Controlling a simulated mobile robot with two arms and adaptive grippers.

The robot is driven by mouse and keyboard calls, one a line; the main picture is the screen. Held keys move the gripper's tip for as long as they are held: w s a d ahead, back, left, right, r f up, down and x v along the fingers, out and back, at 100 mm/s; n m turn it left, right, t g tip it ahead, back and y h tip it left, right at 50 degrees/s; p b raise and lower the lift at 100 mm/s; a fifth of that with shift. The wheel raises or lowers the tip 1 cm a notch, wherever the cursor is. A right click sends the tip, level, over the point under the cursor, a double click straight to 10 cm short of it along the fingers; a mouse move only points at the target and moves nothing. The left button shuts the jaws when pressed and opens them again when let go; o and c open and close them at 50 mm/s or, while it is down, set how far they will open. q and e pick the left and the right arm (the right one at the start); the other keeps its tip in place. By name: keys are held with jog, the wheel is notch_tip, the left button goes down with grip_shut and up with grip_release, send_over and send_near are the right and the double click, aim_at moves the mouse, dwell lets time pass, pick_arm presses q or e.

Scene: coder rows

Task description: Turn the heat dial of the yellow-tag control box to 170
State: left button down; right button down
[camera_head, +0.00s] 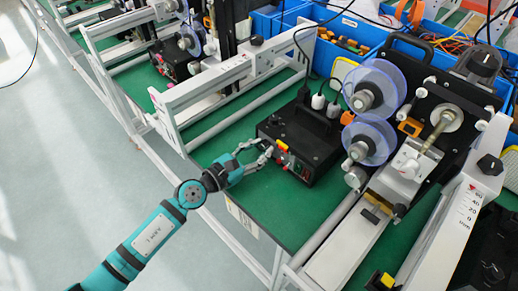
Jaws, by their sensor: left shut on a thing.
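A black control box (303,138) stands on the green table top in the middle of the view. Its front panel carries a small yellow-orange tag (281,144) and several small controls. My left gripper (266,155) comes in from the lower left and has its fingertips at the left end of this panel. The fingers are shut on the heat dial, which they mostly hide. The dial's pointer and numbers are too small to read. My right gripper is not in view.
A machine with clear blue reels (375,88) stands right of the box. White rails (215,80) run behind and left of it. A second black box (172,66) stands farther back. Blue bins (350,30) are at the back. Bare green table (290,212) lies in front.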

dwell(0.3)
pick_arm(q)
jog(key=c, duration=1.3)
grip_release()
jog(key=shift+v, duration=6)
